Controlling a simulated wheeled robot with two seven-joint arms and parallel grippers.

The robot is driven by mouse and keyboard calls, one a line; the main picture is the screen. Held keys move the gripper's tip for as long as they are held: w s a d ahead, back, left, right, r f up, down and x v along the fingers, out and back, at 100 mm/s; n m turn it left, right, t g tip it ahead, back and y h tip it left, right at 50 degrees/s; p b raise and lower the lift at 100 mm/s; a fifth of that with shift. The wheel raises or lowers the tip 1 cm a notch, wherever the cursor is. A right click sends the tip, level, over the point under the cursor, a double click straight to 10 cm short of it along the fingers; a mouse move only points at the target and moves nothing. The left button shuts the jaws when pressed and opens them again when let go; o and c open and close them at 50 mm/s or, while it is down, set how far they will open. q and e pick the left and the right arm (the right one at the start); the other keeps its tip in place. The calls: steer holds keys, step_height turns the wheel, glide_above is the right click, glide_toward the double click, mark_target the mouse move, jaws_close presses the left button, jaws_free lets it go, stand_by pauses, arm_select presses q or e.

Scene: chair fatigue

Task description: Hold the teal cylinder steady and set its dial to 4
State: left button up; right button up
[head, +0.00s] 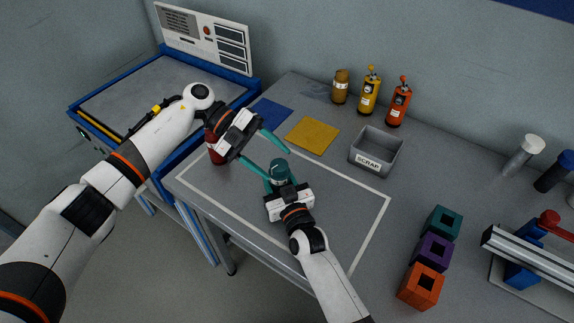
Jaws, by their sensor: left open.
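The teal cylinder (279,170) stands upright inside the white outline on the table. It has a darker top and a pale band; its dial reading is too small to make out. My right gripper (281,183) comes from the front, with its fingers on both sides of the lower cylinder, seemingly shut on it. My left gripper (275,162) is open, and its two teal fingers point right, above and left of the cylinder. Its jaws look empty, and I cannot tell whether a fingertip touches the cylinder.
A red cylinder (214,156) stands left, partly behind my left gripper. Blue (270,113) and yellow (312,134) mats and a grey scrap bin (376,152) lie behind. Yellow (369,92) and orange (398,103) bottles stand at the back. Several coloured blocks (434,250) stand right.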

mark_target(279, 167)
arm_select(q)
step_height(279, 167, down, 4)
steer(key=w+a+n+h, duration=0.25)
steer(key=n+h, duration=0.35)
steer(key=n, duration=0.6)
steer(key=shift+t, duration=0.3)
steer(key=x, duration=0.7)
steer(key=shift+w, duration=0.25)
steer(key=c, duration=1)
